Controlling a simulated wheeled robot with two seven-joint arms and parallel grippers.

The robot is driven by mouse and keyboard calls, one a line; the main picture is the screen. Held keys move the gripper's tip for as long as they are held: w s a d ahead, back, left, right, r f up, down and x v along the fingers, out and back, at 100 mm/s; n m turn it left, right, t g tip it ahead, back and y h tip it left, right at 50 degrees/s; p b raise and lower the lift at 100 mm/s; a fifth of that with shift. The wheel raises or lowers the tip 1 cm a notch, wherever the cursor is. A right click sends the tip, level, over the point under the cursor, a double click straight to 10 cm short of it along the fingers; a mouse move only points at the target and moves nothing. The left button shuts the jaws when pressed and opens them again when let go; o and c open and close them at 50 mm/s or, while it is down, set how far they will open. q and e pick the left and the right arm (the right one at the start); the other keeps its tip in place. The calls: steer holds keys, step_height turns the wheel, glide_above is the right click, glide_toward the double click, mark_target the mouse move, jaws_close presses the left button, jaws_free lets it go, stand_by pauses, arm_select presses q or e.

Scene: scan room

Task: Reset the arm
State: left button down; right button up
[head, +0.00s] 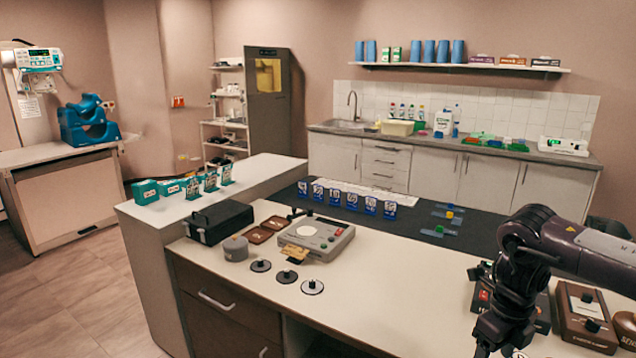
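My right arm (585,250) comes in from the right edge, dark and jointed, and bends down over the front right of the white counter. My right gripper (497,345) hangs at the bottom edge of the head view, above or in front of the counter. Its fingertips are small, dark and partly cut off by the frame, so I cannot tell whether it is open or shut. I see nothing clearly held in it. My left arm and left gripper are not in view.
The counter (400,300) holds a grey device (316,238), a black case (218,222), round black-knobbed discs (312,287) and blue cards (351,201) on a dark mat (415,215). A brown box (585,318) stands beside my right arm. The counter's front middle is clear.

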steer(key=w+a+f+m+t+y, duration=0.1)
steer(key=w+a+f+m+y, duration=0.25)
steer(key=a+f, duration=0.55)
steer(key=w+a+f+m+t+y, duration=0.1)
steer(key=w+a+f+m+y, duration=0.25)
steer(key=a+f, duration=0.6)
steer(key=s+a+f+m+t, duration=0.2)
steer(key=a+f+m, duration=0.1)
steer(key=f+m, duration=0.35)
steer(key=s+a+f+m+t, duration=0.1)
steer(key=s+a+f+m, duration=0.1)
steer(key=a+f+m, duration=0.4)
steer(key=s+d+f+m+h, duration=0.2)
steer(key=s+d+f+m, duration=0.3)
steer(key=s+f, duration=0.35)
steer(key=s+d+f+m+h, duration=0.1)
steer(key=s+d+f+m, duration=0.5)
steer(key=f, duration=0.4)
steer(key=s+d+f+m+g+h, duration=0.1)
steer(key=s+d+f+m, duration=0.1)
steer(key=s, duration=0.8)
steer(key=s+d+f+m+g+h, duration=0.1)
steer(key=s+d+f+m, duration=0.1)
steer(key=s, duration=0.9)
steer(key=s+d+f+m+g+h, duration=0.2)
steer(key=s+f+m, duration=0.2)
steer(key=s, duration=0.6)
steer(key=shift+s+d+f, duration=0.3)
steer(key=shift+s+f, duration=0.05)
steer(key=shift+f, duration=0.5)
